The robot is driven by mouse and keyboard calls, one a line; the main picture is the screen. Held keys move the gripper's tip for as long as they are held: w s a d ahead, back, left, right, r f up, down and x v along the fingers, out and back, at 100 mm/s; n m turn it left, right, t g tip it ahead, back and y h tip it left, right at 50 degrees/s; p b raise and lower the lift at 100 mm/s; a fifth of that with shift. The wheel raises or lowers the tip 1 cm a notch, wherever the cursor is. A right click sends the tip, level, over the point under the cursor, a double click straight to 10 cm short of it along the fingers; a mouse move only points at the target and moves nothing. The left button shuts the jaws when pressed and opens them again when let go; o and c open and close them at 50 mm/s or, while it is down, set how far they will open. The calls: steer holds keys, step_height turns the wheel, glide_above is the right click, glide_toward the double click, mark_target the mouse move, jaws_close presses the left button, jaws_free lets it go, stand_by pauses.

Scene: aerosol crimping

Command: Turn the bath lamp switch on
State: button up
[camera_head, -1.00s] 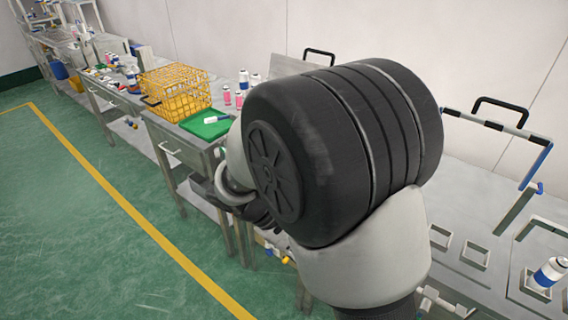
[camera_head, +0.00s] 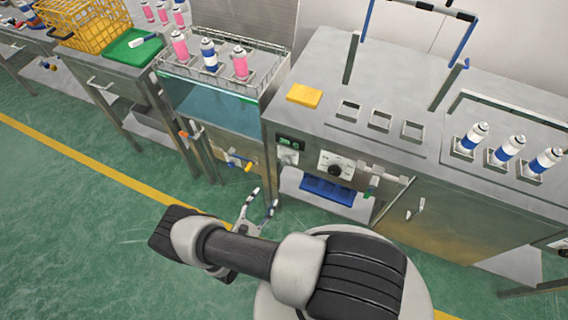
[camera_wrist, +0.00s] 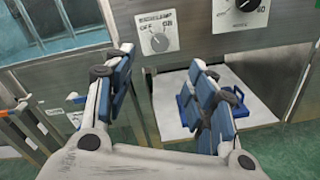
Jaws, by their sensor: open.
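The bath lamp switch is a round dial on a white plate marked OFF and ON, in the wrist view (camera_wrist: 159,42). Its pointer is too small to read surely. In the head view its small plate (camera_head: 288,153) is on the front of the steel cabinet, beside the water bath. My gripper (camera_head: 265,197) is open and empty, in front of and below that plate. I see no contact for sure.
A second plate with a black knob (camera_head: 334,168) is to the right of the switch. Below is an open bay with a blue tray (camera_head: 328,190). The glass-sided water bath (camera_head: 215,104) holds cans above. A yellow-handled valve (camera_head: 247,167) is at left. Green floor lies in front.

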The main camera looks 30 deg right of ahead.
steer(key=f, duration=0.1)
steer(key=b, duration=0.3)
glide_toward(285, 163)
steer(key=shift+n+t, duration=0.4)
steer(key=x, duration=0.9)
steer(key=shift+s+d+f, duration=0.15)
steer(key=shift+c, duration=0.5)
steer(key=c, duration=1)
